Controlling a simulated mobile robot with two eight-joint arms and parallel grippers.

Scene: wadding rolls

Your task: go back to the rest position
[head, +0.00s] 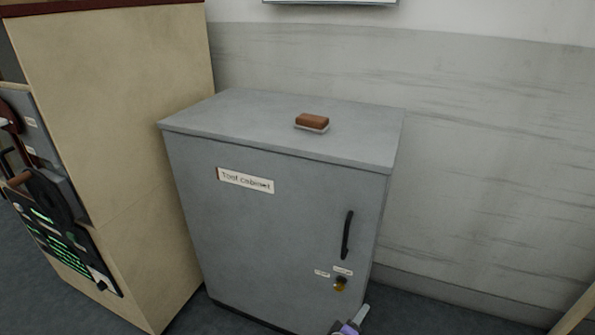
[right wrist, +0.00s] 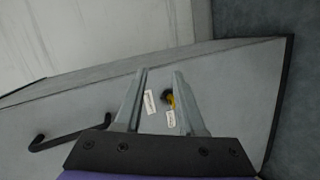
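My right gripper (head: 355,322) shows at the bottom edge of the head view, in front of the lower right of the grey tool cabinet (head: 270,220). In the right wrist view its two fingers (right wrist: 160,74) stand apart with nothing held between them. Beyond them is the cabinet door (right wrist: 235,85) with a yellow and black lock (right wrist: 168,98) and two small labels. The black door handle (right wrist: 68,137) lies to the left of the fingers in that view. The door looks shut. My left gripper is in neither view.
A brown block on a pale base (head: 312,122) lies on the cabinet top. A tall beige cabinet (head: 120,130) with dark controls on its side stands close at the left. A plain grey wall (head: 480,150) is behind. Floor shows at the lower right.

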